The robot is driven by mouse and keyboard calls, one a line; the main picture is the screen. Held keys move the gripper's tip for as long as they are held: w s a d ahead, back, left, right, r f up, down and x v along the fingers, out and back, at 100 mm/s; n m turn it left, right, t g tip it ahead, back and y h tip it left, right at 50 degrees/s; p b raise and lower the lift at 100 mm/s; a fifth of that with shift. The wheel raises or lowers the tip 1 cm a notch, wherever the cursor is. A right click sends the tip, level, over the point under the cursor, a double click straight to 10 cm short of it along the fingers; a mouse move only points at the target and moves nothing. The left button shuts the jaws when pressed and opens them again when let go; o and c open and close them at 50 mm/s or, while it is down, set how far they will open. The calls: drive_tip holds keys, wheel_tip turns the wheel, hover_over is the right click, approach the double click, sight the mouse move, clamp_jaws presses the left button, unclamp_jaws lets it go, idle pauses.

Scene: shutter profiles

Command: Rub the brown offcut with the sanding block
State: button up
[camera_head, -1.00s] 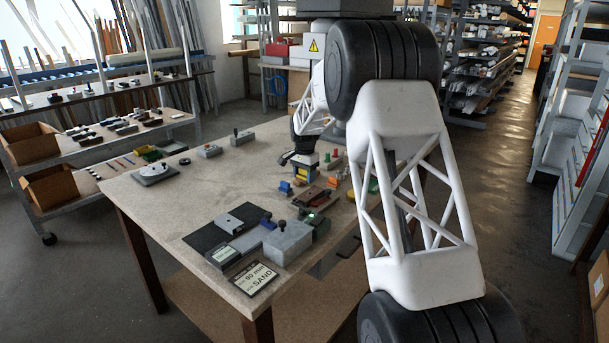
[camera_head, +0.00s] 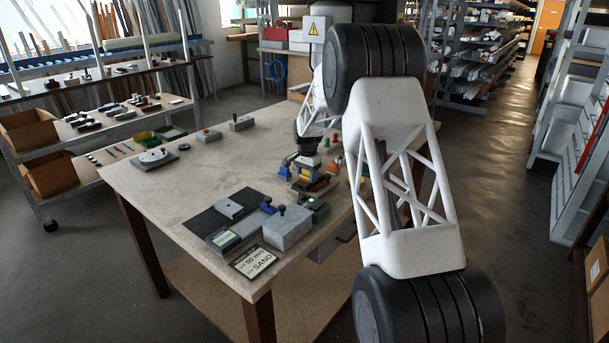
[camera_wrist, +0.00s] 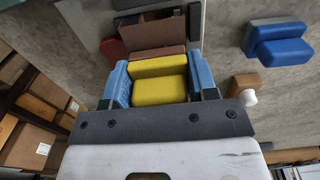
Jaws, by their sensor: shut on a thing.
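My gripper (camera_wrist: 160,88) is shut on a yellow block, which I take for the sanding block (camera_wrist: 159,91). It sits between two blue finger pads in the wrist view. The brown offcut (camera_wrist: 158,52) seems to be the reddish-brown piece right beyond the yellow block in the wrist view. I cannot tell whether block and offcut touch; the block hides part of the offcut.
A blue block (camera_wrist: 282,51) and a small tan-brown piece (camera_wrist: 246,87) lie to the right in the wrist view. In the head view, a grey box with a knob (camera_head: 287,229) and a SAND sign (camera_head: 254,260) stand near the table's front corner. The left tabletop is mostly clear.

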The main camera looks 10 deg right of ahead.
drive_tip(key=shift+w+d, duration=0.35)
drive_tip(key=shift+d, duration=0.05)
drive_tip(key=shift+w+d+r, duration=0.15)
drive_tip(key=shift+w+d, duration=0.6)
drive_tip(key=shift+d, duration=0.05)
drive_tip(key=shift+w+d+f, duration=0.2)
drive_tip(key=shift+w+d, duration=0.65)
drive_tip(key=shift+a+r, duration=0.1)
drive_tip(key=shift+s+a, duration=0.15)
drive_tip(key=shift+s, duration=0.05)
drive_tip(key=shift+s+a, duration=1.25)
drive_tip(key=shift+a, duration=0.05)
drive_tip(key=shift+s+a, duration=0.5)
drive_tip(key=shift+s, duration=0.05)
drive_tip(key=shift+s+a+f, duration=0.2)
drive_tip(key=shift+s+a, duration=0.1)
drive_tip(key=shift+s+a+r, duration=0.2)
drive_tip(key=shift+s+a, duration=0.25)
drive_tip(key=shift+w+d+r, duration=0.1)
drive_tip(key=shift+r, duration=0.65)
wheel_tip(320, 180, up, 6)
drive_tip(key=shift+r, duration=0.2)
